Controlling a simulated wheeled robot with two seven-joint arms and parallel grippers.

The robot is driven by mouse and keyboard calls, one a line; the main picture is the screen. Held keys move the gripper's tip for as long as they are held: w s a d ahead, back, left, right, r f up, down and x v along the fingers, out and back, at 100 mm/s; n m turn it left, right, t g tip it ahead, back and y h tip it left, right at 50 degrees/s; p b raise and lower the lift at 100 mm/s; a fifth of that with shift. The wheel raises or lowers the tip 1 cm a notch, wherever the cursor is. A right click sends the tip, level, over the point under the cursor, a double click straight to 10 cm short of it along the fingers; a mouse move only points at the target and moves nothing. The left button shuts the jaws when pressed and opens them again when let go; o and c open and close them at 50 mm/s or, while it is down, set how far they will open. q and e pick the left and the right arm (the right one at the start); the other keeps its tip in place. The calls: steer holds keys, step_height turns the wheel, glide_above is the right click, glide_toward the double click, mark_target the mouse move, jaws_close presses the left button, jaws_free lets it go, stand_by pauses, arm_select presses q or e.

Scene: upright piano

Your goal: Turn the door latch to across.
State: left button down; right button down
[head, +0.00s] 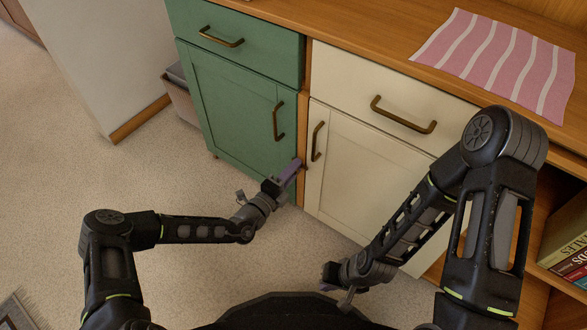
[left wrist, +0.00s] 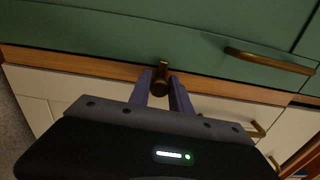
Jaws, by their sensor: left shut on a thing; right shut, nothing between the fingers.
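The door latch (left wrist: 161,80) is a small dark brass piece on the wooden strip between the green door and the cream door. My left gripper (head: 294,170) is shut on it, and its two purple fingers (left wrist: 160,92) lie on either side of it in the left wrist view. The fingers hide much of the latch in the head view, and I cannot tell its exact turn. The green door (head: 235,115) and the cream door (head: 350,180) both look closed. My right gripper (head: 327,282) is shut and empty, low in front of the cream door.
Brass handles stick out on the green door (head: 278,121) and the cream door (head: 317,141). Drawers sit above both. A pink striped cloth (head: 500,58) lies on the wooden top.

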arm_select(q)
steer(key=shift+n, duration=0.4)
steer(key=c, duration=1.2)
jaws_free()
steer(key=p+v, duration=0.2)
steer(key=v, duration=0.6)
steer(key=shift+d, duration=0.15)
